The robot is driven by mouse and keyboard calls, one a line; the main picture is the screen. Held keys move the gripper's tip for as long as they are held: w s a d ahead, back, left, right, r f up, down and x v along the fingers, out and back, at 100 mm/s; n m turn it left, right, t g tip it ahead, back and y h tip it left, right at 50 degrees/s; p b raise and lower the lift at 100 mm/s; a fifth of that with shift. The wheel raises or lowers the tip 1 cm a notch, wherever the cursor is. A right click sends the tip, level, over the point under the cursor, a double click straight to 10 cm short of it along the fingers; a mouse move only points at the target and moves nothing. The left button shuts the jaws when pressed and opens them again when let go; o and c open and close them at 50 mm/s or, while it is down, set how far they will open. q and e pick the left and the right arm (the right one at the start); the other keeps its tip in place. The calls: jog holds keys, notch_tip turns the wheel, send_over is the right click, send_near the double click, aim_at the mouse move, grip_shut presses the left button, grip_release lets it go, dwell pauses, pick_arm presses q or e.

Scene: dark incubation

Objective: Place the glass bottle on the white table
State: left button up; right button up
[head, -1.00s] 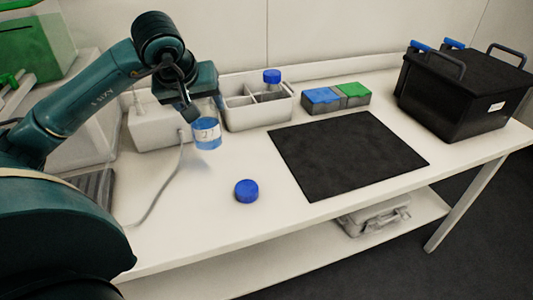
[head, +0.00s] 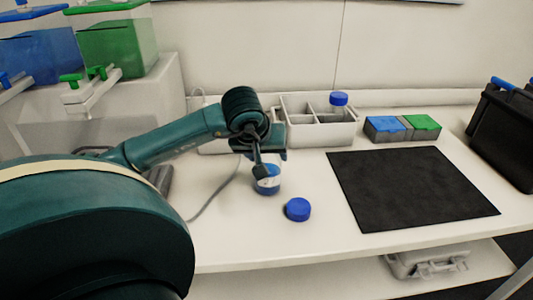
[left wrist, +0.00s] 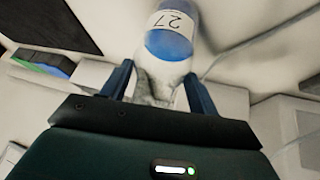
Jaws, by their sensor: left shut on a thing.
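The glass bottle (head: 267,182) has a white label and blue liquid and stands upright, low at the white table (head: 235,235); I cannot tell if its base touches. My left gripper (head: 262,160) is shut on its upper part, which the gripper hides in the head view. In the left wrist view the bottle (left wrist: 170,40) shows the number 27 on its label, between the two fingers (left wrist: 158,85). A blue cap (head: 298,209) lies on the table just right of the bottle. My right gripper is not in view.
A black mat (head: 412,190) lies to the right. Behind stand a white divided box (head: 335,135) holding a blue-capped bottle (head: 339,103), and blue and green boxes (head: 402,129). A black crate (head: 503,135) stands at far right. A grey cable (head: 215,200) runs left of the bottle.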

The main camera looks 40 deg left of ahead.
pick_arm(q)
jog(key=shift+f, duration=0.15)
jog(key=o, duration=1.6)
jog(key=shift+s+r, duration=0.15)
jog(key=shift+r, duration=0.35)
jog(key=v, duration=1.1)
jog(key=shift+s, duration=0.15)
jog(key=shift+d+r, duration=0.1)
jog(key=shift+d, duration=0.05)
